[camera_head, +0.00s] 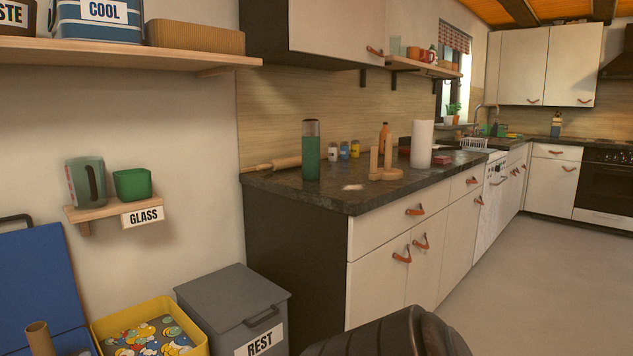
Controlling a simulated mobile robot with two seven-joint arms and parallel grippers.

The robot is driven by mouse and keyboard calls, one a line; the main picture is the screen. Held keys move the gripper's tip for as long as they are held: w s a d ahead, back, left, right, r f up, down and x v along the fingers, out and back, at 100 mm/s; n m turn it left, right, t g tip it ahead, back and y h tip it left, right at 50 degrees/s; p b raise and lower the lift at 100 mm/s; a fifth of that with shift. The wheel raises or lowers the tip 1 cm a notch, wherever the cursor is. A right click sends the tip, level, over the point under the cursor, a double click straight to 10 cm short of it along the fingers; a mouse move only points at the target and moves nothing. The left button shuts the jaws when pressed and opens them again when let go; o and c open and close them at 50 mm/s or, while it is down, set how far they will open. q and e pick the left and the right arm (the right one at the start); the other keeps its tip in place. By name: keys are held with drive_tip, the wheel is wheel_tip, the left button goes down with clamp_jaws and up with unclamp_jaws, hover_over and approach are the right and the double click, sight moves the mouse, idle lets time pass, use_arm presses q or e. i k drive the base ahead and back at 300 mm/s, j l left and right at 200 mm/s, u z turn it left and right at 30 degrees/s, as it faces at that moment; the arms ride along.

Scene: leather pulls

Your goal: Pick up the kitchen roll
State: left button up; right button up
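The kitchen roll (421,144) is a plain white cylinder. It stands upright on the dark countertop (330,190), towards the right part of the near counter. A light wooden stand (386,174) with upright pieces is to its left. Neither of my grippers shows in the head view.
A green bottle (311,155), a rolling pin (275,164), several small jars (344,151) and an orange bottle (384,135) share the counter. A grey bin (225,305) and yellow crate (150,325) stand left of the cabinet. Floor (530,270) is clear at right.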

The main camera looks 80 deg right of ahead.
sight(422, 133)
drive_tip(key=z, duration=2.9)
